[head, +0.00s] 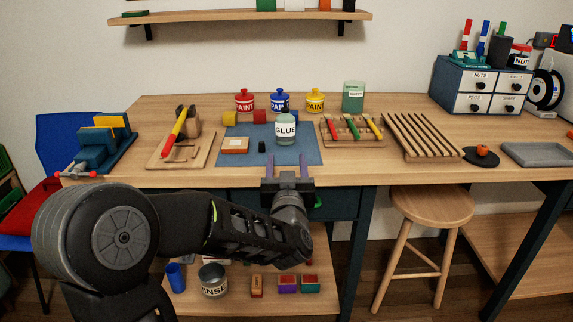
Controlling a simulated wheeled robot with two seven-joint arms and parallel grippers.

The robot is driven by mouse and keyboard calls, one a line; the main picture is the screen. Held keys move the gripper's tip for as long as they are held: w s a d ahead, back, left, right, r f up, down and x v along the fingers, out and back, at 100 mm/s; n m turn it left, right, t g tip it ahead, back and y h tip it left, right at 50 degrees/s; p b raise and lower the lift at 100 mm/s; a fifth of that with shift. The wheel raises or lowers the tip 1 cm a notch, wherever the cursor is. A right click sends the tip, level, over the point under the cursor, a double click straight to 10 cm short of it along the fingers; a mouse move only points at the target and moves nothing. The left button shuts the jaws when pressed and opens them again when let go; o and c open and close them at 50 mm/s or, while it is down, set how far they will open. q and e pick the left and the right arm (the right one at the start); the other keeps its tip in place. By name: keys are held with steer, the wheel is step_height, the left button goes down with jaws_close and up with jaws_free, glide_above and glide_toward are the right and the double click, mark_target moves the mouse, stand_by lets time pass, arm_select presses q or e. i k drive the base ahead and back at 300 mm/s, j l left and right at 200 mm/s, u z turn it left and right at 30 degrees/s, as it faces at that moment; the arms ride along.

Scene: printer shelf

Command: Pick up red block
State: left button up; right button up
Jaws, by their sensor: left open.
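A small red block (259,116) sits at the back of the blue-grey mat (308,147) on the wooden table. A yellow block (230,118) is to its left. My left gripper (287,162) is at the front edge of the table, pointing away from me, its two fingers apart with nothing seen between them. The red block lies beyond the gripper and a little to its left, well apart from it. My right gripper is not in view.
A glue bottle (285,129) stands on the mat beyond the gripper, right of the red block. Red (244,102), blue (280,101) and yellow (315,101) paint pots stand behind. A small dark object (262,147) and a wooden-framed pad (235,146) lie nearer on the mat.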

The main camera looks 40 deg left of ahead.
mark_target(260, 116)
steer(key=u, duration=1.4)
